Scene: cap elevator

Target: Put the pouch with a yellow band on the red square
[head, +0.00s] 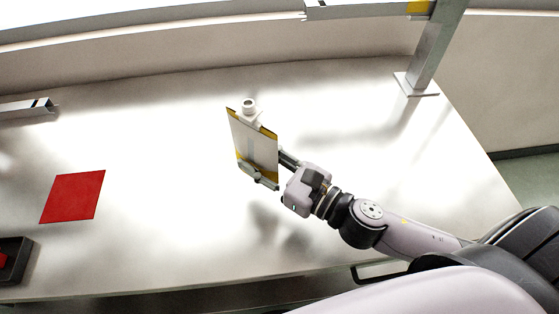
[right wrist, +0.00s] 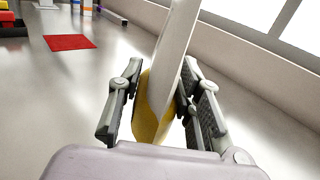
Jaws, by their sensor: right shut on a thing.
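The pouch (head: 255,142) is white with a yellow band at its lower edge, yellow at its top edge and a white spout on top. My right gripper (head: 259,177) is shut on its lower part and holds it upright, seemingly above the table. In the right wrist view the pouch (right wrist: 168,85) stands edge-on between the two fingers (right wrist: 158,105), yellow at its bottom. The red square (head: 73,196) lies flat on the table to the left of the pouch. It also shows at the upper left of the right wrist view (right wrist: 70,42). My left gripper is not in view.
A dark tray (head: 14,262) with something red in it stands at the lower left edge. A metal rail (head: 25,108) lies at the far left. A metal post (head: 432,55) stands at the back right. The table (head: 170,150) between the pouch and the red square is clear.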

